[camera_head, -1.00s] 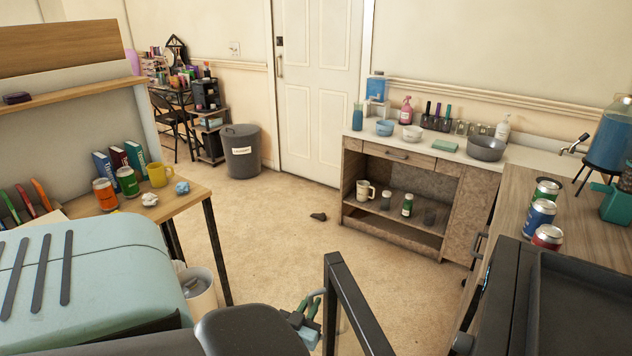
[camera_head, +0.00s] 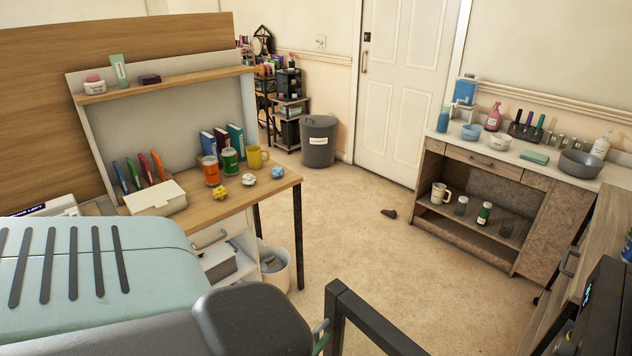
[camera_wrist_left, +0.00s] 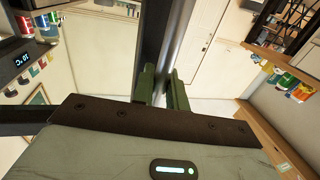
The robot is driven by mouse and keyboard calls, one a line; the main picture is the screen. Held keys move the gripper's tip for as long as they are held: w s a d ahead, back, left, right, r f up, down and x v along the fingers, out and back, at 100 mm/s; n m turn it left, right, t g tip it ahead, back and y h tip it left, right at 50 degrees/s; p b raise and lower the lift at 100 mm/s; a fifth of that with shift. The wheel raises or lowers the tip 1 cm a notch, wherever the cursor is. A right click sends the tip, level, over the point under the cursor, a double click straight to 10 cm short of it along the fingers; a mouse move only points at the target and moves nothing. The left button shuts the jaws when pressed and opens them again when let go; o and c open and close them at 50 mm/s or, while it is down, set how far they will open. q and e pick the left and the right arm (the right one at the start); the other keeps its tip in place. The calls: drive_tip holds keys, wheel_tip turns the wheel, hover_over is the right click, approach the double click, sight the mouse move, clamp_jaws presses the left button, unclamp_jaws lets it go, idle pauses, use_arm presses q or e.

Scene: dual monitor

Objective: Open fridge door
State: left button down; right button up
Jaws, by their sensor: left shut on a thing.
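The fridge (camera_head: 600,310) is a dark box with a small blue display at the right edge of the head view. Its door (camera_head: 345,305) shows as a black frame at bottom centre, standing apart from the body; the hinge side is out of view. My left gripper (camera_wrist_left: 162,78) has its green fingers on either side of the dark upright door bar (camera_wrist_left: 155,35) and is shut on it. In the head view, only a bit of this gripper (camera_head: 320,338) shows behind my dark arm link. The fridge display (camera_wrist_left: 22,60) also shows in the wrist view.
A wooden desk (camera_head: 272,187) with cans, a mug and books stands at left. A bin (camera_head: 319,142) stands by the back wall, and a low cabinet (camera_head: 480,225) stands at right. A small dark item (camera_head: 389,213) lies on the otherwise open floor between.

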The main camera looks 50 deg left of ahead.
use_arm(q)
drive_tip(key=shift+v, duration=1.1)
use_arm(e)
drive_tip(key=shift+w+a+r, duration=0.1)
drive_tip(key=shift+w+r, duration=0.1)
drive_tip(key=shift+w, duration=0.1)
use_arm(q)
drive_tip(key=c, duration=1.8)
unclamp_jaws()
drive_tip(key=shift+s, duration=0.15)
drive_tip(key=shift+p+v, duration=0.55)
drive_tip(key=shift+v, duration=3.3)
use_arm(e)
drive_tip(key=shift+r, duration=0.55)
drive_tip(key=shift+w, duration=0.15)
